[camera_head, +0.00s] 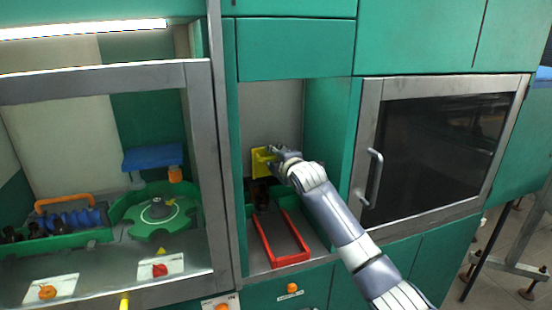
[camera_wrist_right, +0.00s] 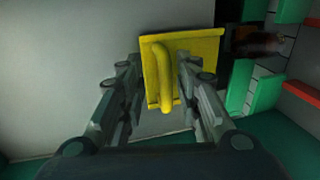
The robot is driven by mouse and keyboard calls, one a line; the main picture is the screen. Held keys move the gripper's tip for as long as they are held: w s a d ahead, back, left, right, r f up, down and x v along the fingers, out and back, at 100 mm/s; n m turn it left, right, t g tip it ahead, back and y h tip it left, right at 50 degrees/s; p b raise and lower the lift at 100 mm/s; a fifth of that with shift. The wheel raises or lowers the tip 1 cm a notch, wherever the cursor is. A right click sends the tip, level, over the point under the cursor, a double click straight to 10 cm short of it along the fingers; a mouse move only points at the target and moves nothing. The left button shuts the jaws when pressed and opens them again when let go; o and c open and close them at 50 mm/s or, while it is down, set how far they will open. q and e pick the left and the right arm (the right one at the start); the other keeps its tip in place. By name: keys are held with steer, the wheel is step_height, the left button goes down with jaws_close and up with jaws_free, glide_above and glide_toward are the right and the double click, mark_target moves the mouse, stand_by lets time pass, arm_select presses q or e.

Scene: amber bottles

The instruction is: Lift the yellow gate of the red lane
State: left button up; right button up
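The yellow gate (camera_head: 261,165) is a flat plate at the back of the alcove, above the far end of the red lane (camera_head: 263,242). In the right wrist view the gate (camera_wrist_right: 208,50) has a curved yellow handle (camera_wrist_right: 163,75) facing me. My right gripper (camera_head: 274,153) is at the gate in the head view. In the wrist view its fingers (camera_wrist_right: 157,72) are apart, one on each side of the handle, with a visible gap to it. My left gripper is not in view.
A dark amber bottle (camera_wrist_right: 262,43) lies beside the gate in the wrist view, near green walls (camera_wrist_right: 240,95). Left of the alcove is a glazed cabinet with a green wheel (camera_head: 150,222). Right is a closed oven-like door with a metal handle (camera_head: 375,178).

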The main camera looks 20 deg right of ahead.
steer(key=shift+s, duration=0.6)
steer(key=v, duration=1.1)
steer(key=shift+r, duration=0.15)
steer(key=shift+w, duration=0.15)
